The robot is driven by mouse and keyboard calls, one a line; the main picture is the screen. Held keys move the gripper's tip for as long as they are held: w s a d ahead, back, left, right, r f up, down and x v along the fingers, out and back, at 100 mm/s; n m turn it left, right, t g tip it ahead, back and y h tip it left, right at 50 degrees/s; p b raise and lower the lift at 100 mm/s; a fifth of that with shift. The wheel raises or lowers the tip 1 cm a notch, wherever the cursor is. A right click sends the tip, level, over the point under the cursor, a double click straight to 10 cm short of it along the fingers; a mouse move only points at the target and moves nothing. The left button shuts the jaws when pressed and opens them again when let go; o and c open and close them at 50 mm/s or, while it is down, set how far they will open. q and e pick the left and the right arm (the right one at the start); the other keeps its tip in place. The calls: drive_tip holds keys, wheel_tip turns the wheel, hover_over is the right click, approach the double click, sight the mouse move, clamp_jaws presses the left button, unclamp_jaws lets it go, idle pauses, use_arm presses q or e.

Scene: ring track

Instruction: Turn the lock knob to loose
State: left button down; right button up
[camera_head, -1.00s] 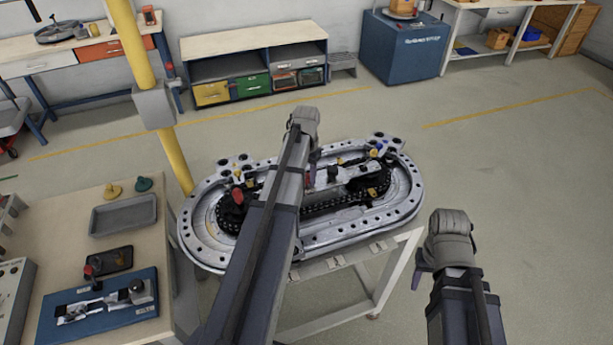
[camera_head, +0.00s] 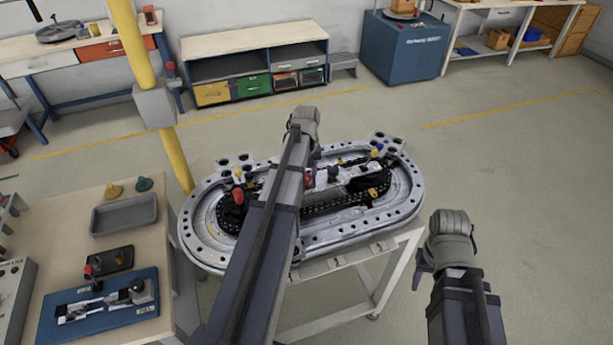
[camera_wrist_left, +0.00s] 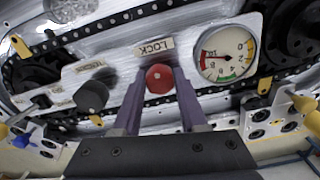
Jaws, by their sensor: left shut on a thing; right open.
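The lock knob (camera_wrist_left: 159,78) is a red round knob below a tag reading LOCK (camera_wrist_left: 154,46) in the left wrist view. My left gripper (camera_wrist_left: 158,92) is shut on it, with one purple finger on each side. In the head view my left arm lies across the ring track (camera_head: 205,245), and its gripper (camera_head: 312,170) is mostly hidden behind the arm. My right gripper (camera_head: 424,268) is open and empty, to the right of the track's stand. The knob's turn position cannot be read.
A black knob (camera_wrist_left: 92,96) and a pressure gauge (camera_wrist_left: 224,54) flank the lock knob. A chain (camera_wrist_left: 125,18) runs around the track. A yellow post (camera_head: 175,160) and a wooden table (camera_head: 60,215) stand at left. The floor at right is clear.

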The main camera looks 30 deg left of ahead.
sight(306, 176)
idle(0.4)
use_arm(q)
drive_tip(key=shift+c, duration=2.2)
unclamp_jaws()
wheel_tip(306, 176, up, 8)
drive_tip(key=p, duration=0.8)
drive_tip(key=shift+f, duration=0.1)
